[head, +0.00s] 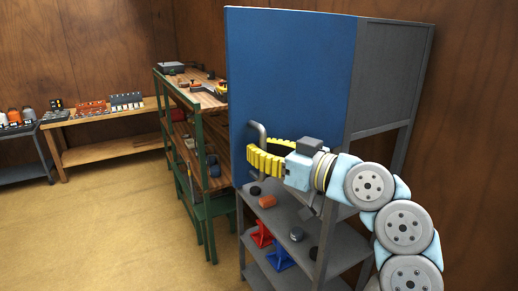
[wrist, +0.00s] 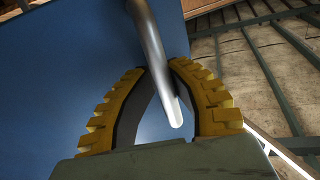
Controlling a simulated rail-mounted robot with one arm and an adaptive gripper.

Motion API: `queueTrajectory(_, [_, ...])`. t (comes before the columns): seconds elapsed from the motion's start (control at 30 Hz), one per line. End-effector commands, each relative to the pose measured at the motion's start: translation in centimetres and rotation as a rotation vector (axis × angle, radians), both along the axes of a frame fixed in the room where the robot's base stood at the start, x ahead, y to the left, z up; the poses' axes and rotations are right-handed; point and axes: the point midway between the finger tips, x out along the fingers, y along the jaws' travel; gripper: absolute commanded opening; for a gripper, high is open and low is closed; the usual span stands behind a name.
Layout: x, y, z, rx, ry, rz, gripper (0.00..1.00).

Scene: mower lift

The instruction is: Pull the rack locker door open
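The rack locker door (head: 290,75) is a large blue panel on the upper part of a grey rack; it looks closed. Its grey bar handle (head: 259,132) stands near the door's lower left edge. In the wrist view the handle (wrist: 150,45) runs down between the two yellow fingers, and its lower end shows in the space between them. My gripper (head: 254,152) is at the handle, with its fingertips converging against both sides of the bar; it looks shut on it. The blue door also fills the left of the wrist view (wrist: 60,70).
Open grey shelves (head: 285,215) below the door hold small parts, with red and blue stands lower down. A green-framed shelf (head: 205,195) stands just left of the rack. A wooden bench (head: 110,152) is farther back. Floor is clear at front left.

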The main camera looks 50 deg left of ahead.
Motion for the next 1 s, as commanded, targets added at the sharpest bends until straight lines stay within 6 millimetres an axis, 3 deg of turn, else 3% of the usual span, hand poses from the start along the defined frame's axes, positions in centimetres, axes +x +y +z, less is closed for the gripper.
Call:
queueTrajectory(0.03, [-0.1, 0.0, 0.0, 0.001, -0.001, 0.001, 0.28])
queueTrajectory(0.1, [-0.1, 0.0, 0.1, 0.001, -0.001, 0.003, 0.41])
queueTrajectory(0.53, [0.1, -0.9, 0.1, 0.001, -0.002, 0.004, 0.41])
queueTrajectory(1.0, [2.1, -9.1, 0.1, 0.002, -0.002, 0.000, 0.41])
